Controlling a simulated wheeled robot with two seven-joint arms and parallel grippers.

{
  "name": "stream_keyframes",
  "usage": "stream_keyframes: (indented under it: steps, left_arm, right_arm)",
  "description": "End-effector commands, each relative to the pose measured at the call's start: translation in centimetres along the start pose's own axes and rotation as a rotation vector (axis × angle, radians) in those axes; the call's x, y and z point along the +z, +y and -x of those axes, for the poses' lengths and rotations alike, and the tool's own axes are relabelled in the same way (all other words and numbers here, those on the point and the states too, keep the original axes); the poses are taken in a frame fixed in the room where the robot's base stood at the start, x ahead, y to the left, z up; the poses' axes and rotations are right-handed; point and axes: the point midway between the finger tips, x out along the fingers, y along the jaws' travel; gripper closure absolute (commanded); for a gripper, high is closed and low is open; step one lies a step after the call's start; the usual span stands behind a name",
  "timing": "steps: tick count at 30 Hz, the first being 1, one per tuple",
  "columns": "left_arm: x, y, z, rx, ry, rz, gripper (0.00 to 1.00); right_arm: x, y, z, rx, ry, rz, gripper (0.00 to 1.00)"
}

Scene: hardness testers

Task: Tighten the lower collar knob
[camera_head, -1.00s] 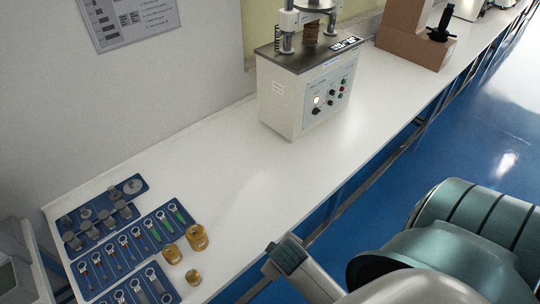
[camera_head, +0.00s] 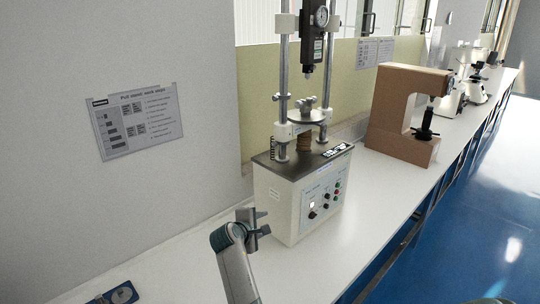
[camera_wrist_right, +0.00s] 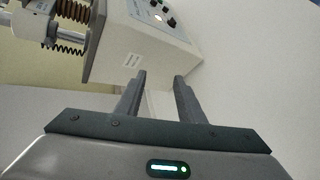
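The force tester (camera_head: 293,200) is a cream box with a dark top, two upright columns and a central gauge head (camera_head: 313,40). A small dark knob (camera_head: 278,97) sticks out at the left column. Other small knobs (camera_head: 307,103) sit above the round plate. Which one is the lower collar knob, I cannot tell for certain. My right gripper (camera_head: 262,222) is in front of the tester's lower left side, below the knobs and apart from them. In the right wrist view its fingers (camera_wrist_right: 160,78) are apart and empty, and the tester (camera_wrist_right: 140,45) lies beyond them. My left gripper is not in view.
A brown stand with a black fixture (camera_head: 400,115) stands right of the tester. Microscopes (camera_head: 472,88) are farther along the bench (camera_head: 185,265). A wall sheet (camera_head: 136,120) hangs at left. A blue tray (camera_head: 122,294) shows at the bottom.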

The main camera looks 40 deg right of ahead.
Motion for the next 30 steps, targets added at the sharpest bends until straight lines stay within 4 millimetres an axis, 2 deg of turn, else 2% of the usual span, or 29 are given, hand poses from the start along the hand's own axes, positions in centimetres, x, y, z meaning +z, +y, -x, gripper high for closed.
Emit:
stream_keyframes:
  steps: [1,9,12,15,20,30]
  left_arm:
    - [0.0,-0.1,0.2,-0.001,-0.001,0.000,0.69]
    - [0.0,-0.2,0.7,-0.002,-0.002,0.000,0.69]
    - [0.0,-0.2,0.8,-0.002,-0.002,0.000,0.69]
    - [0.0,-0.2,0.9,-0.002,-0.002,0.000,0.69]
    - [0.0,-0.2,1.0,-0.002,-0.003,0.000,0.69]
    - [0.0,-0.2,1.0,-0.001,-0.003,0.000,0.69]
  right_arm:
    - [-0.4,2.9,0.2,0.017,-0.020,0.034,0.65]
    - [-1.5,15.5,2.1,0.073,-0.135,0.290,0.65]
    - [-1.9,19.3,3.2,0.085,-0.164,0.377,0.65]
    - [-2.1,22.1,4.1,0.092,-0.187,0.444,0.65]
    - [-2.4,24.3,5.0,0.099,-0.204,0.501,0.65]
    - [-2.3,24.6,5.1,0.100,-0.208,0.509,0.65]
